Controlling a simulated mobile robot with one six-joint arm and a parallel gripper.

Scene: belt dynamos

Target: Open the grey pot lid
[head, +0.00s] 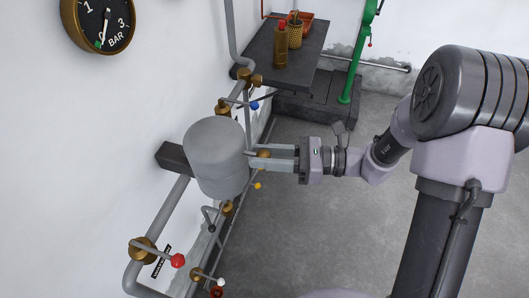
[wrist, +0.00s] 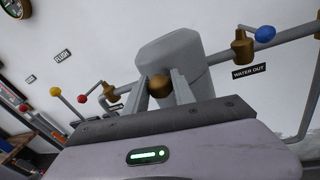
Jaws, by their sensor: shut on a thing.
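The grey pot (head: 216,160) is a rounded cylinder set in the pipe run along the white wall, left of centre in the head view. It also shows in the wrist view (wrist: 168,50), behind the fingers. A round brass knob (head: 263,153) stands out from the pot's near side; it also shows in the wrist view (wrist: 160,86). My gripper (head: 262,159) reaches in from the right and is shut on the brass knob, one finger on each side. The lid sits on the pot; I cannot make out a gap at its edge.
Valves with a red handle (head: 178,260), a blue handle (head: 254,105) and a yellow handle (head: 257,185) sit close around the pot. A dark table (head: 262,60) with a bottle (head: 281,48) stands at the back. The grey floor (head: 310,230) is clear below my arm.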

